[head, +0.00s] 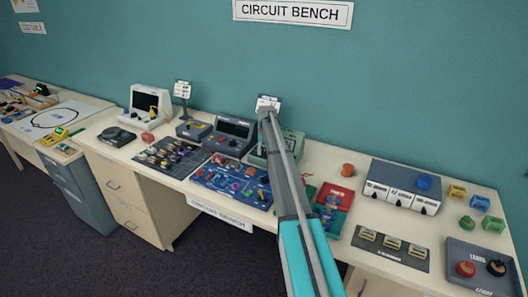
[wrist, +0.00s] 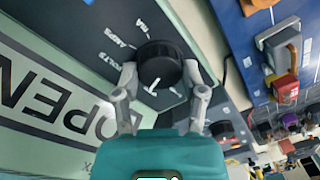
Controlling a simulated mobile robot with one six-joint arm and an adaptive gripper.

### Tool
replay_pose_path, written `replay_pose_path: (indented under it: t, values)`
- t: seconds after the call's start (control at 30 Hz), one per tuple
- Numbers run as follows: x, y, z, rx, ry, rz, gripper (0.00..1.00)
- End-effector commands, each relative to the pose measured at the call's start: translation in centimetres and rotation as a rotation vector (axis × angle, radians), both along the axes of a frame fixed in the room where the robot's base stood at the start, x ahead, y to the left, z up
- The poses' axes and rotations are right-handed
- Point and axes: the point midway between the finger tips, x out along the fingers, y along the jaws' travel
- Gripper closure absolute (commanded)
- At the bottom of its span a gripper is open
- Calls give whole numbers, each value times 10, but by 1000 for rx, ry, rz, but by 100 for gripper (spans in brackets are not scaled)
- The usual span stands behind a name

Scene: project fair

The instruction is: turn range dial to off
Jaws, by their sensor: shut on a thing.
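The range dial (wrist: 160,66) is a round black knob on a dark panel of the pale green meter (head: 291,143). In the wrist view, my gripper (wrist: 160,72) has one finger on each side of the knob and is shut on it. A white mark on the knob points toward the bottom of the picture, slightly left. The meter display (wrist: 50,105) shows OPEN, upside down. In the head view my arm hides the dial and most of the meter.
A second dark knob (wrist: 222,129) sits to the lower right in the wrist view. Left of the meter are a dark grey instrument (head: 230,135) and a blue board (head: 205,180) with parts. A red and green board (head: 334,196) lies close right of my arm.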

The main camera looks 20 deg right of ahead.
Motion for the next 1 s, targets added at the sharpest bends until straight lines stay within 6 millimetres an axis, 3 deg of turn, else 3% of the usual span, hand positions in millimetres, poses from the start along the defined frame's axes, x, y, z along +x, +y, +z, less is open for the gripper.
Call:
replay_pose_path:
  t: [0.5, 1.0]
  values:
    - [-1, -1, 0, -1, 1, -328, 93]
    - [-1, 0, 0, -1, 2, -368, 93]
